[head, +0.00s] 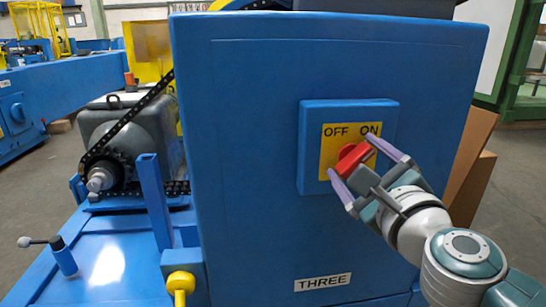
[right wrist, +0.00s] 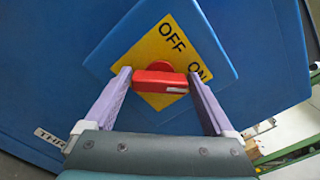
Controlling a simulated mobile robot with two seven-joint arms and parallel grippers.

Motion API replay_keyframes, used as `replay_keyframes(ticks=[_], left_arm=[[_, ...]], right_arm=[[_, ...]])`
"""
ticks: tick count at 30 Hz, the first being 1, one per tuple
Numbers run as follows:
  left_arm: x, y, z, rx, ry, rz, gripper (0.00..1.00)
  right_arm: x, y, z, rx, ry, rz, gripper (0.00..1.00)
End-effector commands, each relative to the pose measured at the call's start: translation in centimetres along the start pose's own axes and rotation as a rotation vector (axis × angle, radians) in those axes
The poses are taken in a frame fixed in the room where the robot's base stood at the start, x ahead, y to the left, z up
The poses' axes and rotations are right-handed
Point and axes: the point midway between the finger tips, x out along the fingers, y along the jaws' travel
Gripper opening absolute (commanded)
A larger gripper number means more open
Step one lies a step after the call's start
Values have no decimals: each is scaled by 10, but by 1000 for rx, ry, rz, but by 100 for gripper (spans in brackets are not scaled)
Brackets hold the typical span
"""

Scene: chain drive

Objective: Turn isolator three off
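The isolator is a blue box (head: 312,148) on the front of a big blue cabinet labelled THREE. Its yellow plate (head: 331,137) reads OFF on the left and ON on the right. A red rotary handle (head: 350,155) sits on the plate and slants toward ON. My right gripper (head: 350,157) is open around the handle. My left gripper is not in view.
The THREE label (head: 323,282) is low on the cabinet (head: 260,220).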

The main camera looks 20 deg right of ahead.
Motion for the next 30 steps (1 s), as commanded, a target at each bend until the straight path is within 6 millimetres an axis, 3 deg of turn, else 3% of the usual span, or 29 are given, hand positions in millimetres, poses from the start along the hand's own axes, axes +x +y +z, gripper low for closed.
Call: replay_keyframes(ticks=[2, 16, 30], left_arm=[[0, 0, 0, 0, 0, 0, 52], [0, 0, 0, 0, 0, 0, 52], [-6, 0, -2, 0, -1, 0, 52]], right_arm=[[0, 0, 0, 0, 0, 0, 79], [0, 0, 0, 0, 0, 0, 26], [0, 0, 1, -119, 0, 0, 26]])
